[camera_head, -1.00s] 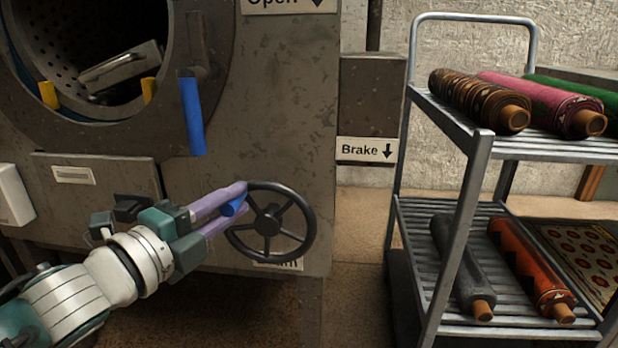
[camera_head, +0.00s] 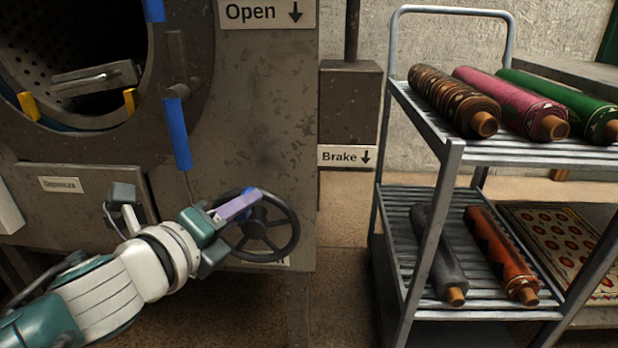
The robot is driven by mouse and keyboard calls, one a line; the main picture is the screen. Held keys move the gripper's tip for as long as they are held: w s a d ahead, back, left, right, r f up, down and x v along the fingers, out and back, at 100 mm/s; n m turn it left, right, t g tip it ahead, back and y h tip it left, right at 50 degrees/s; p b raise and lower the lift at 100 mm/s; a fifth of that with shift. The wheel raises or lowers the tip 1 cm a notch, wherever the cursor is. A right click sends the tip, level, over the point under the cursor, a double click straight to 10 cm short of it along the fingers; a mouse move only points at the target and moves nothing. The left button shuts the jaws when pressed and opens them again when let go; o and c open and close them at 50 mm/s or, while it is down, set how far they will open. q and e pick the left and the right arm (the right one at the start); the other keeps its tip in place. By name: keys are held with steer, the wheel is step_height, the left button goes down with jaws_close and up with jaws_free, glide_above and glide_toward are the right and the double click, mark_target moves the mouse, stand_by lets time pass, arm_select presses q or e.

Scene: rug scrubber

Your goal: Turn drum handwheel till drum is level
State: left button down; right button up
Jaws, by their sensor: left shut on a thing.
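The dark handwheel (camera_head: 286,246) is on the machine's front, at lower centre. Its blue knob (camera_head: 248,190) is near the top of the rim, partly hidden by my purple fingers. My left gripper (camera_head: 243,200) is shut on this knob, its arm reaching in from lower left. The drum (camera_head: 24,60) shows through the round opening at upper left. A grey metal plate with a handle (camera_head: 95,78) inside it tilts slightly, its right end higher. Yellow tabs (camera_head: 130,101) sit at the opening's lower edge. My right gripper is not in view.
A grey cart (camera_head: 455,150) with rolled rugs on two shelves stands at right. A "Brake" label (camera_head: 346,157) is under a dark box (camera_head: 350,105) between machine and cart. An "Open" label (camera_head: 266,12) is above the wheel. Floor shows below.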

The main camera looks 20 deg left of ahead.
arm_select(q)
steer(key=shift+r, duration=0.1)
steer(key=c, duration=0.7)
jaws_free()
steer(key=p+v, duration=0.2)
steer(key=v, duration=0.8)
steer(key=shift+p, duration=0.4)
